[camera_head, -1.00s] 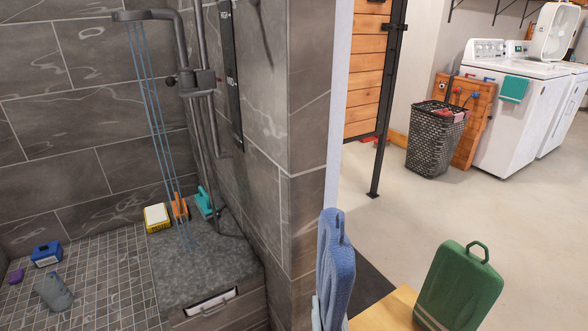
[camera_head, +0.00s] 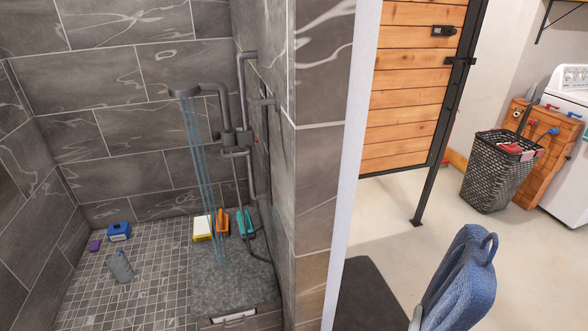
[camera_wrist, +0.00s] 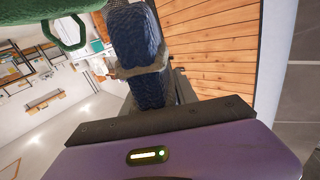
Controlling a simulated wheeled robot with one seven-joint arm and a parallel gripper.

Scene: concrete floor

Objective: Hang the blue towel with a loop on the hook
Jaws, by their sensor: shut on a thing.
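The blue towel (camera_head: 460,285) is at the lower right of the head view, tilted to the right, with a loop at its top. In the wrist view the blue towel (camera_wrist: 138,35) is between the fingers of my gripper (camera_wrist: 140,72), which is shut on it. Towel shows both above and below the fingers there. In the head view my gripper is mostly hidden at the bottom edge. I cannot pick out the hook clearly in either view.
A tiled wall corner (camera_head: 318,170) stands left of the towel. Behind it is a shower with a pipe (camera_head: 240,100) and several items on the floor. A wooden door (camera_head: 415,85), dark mat (camera_head: 370,295) and black basket (camera_head: 497,170) are right. Something green (camera_wrist: 45,25) is upper left in the wrist view.

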